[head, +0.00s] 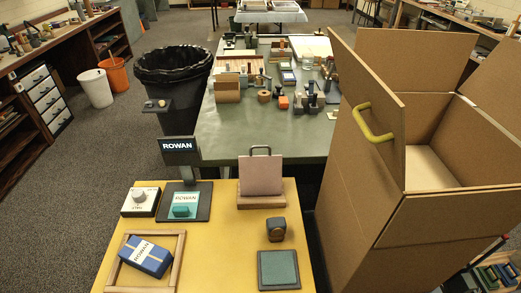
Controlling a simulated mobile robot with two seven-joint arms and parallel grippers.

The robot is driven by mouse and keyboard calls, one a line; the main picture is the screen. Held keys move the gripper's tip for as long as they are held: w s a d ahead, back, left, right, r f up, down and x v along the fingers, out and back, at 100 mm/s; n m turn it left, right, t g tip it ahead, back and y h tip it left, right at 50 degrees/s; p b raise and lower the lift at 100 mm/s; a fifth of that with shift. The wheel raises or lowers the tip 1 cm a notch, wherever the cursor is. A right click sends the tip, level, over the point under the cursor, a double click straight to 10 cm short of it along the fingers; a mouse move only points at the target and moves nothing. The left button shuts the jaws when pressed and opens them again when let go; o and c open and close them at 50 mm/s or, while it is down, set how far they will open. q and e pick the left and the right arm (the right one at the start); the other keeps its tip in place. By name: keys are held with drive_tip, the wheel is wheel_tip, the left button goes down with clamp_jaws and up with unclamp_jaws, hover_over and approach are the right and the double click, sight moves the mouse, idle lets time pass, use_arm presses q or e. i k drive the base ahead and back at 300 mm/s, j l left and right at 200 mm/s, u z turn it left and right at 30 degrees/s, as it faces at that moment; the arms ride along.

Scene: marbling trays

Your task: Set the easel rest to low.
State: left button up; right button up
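A small wooden easel (262,201) stands at the back of the yellow tabletop (225,225), right of its middle. A pinkish flat panel (261,175) leans upright on it and hides most of its back. A dark metal loop (261,149) sticks up behind the panel's top edge. I cannot tell from this view at which setting the easel's rest stands. Neither of my grippers shows in the head view.
Near the easel are a white dial box (141,201), a teal block on a dark plate (184,211), a blue ROWAN box (147,257) in a wooden frame, a dark stamp (276,229) and a green pad (278,269). A large open cardboard box (365,195) stands close right.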

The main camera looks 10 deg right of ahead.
sight(262, 175)
drive_tip(key=j, duration=1.05)
drive_tip(key=k+j, duration=0.1)
drive_tip(key=j, duration=0.9)
drive_tip(key=i+z, duration=0.05)
